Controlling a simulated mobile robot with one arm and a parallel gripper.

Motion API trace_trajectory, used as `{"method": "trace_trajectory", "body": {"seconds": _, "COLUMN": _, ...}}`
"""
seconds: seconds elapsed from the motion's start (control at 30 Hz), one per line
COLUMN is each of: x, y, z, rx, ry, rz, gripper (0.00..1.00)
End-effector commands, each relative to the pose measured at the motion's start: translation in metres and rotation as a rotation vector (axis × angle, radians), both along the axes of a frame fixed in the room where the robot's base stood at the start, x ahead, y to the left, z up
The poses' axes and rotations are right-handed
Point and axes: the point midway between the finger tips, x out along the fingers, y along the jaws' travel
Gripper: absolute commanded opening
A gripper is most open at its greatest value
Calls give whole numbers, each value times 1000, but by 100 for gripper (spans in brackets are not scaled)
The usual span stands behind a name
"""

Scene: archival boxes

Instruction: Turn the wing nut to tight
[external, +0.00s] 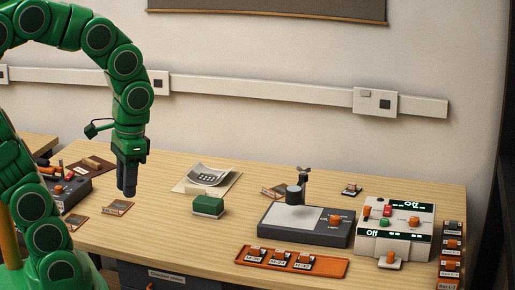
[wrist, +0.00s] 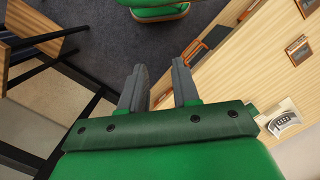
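A small dark wing nut (external: 304,170) tops the upright post of a grey device (external: 335,238) on the right half of the table. The device has a pale plate, a grey cylinder beside the post and an orange knob. Which way the nut is set is too small to tell. My gripper (external: 127,190) hangs pointing down above the left part of the table, well left of the nut. In the wrist view my gripper (wrist: 160,66) has its two fingers apart, with nothing between them. The wing nut does not show in the wrist view.
A green block (external: 208,206) and papers (external: 207,176) lie between my gripper and the device. An orange tray (external: 291,261) with several labelled pieces lies in front. A white control box (external: 397,228) stands to the right. Bare wood lies around the green block.

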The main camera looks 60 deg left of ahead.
Motion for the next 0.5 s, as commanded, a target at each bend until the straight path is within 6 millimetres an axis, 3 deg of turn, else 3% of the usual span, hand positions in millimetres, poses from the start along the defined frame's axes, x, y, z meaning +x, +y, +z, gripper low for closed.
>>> {"method": "trace_trajectory", "body": {"seconds": 0.5, "x": 142, "y": 12, "z": 44, "rx": 34, "ry": -60, "rz": 355, "gripper": 30}}
